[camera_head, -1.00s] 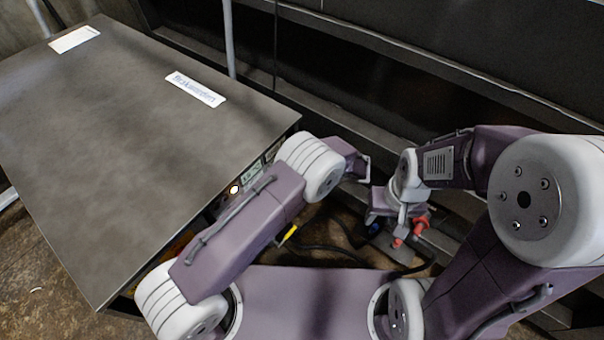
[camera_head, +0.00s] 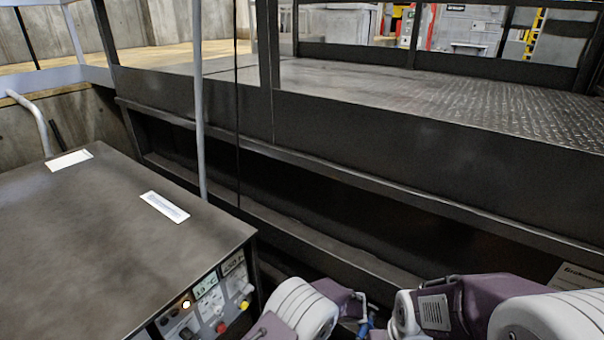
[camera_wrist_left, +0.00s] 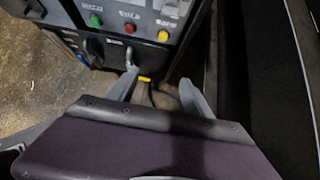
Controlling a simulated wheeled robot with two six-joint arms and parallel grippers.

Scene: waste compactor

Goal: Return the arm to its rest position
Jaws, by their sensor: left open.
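My left arm shows at the bottom of the head view, folded beside the control cabinet's front panel. Its gripper fingers are hidden in that view. In the left wrist view my left gripper (camera_wrist_left: 160,88) is open and empty, its two grey fingers apart below the panel. The control cabinet (camera_head: 90,245) has a dark flat top with two white labels. Its panel (camera_head: 215,300) carries small displays, a lit lamp and coloured knobs, and it also shows in the left wrist view (camera_wrist_left: 130,22). My right arm is at the lower right, its gripper not visible.
A dark steel platform (camera_head: 400,100) with a railing runs across the back. A thin grey pole (camera_head: 198,100) stands behind the cabinet. In the left wrist view, brown floor (camera_wrist_left: 40,90) lies left and a dark wall right, close to the gripper.

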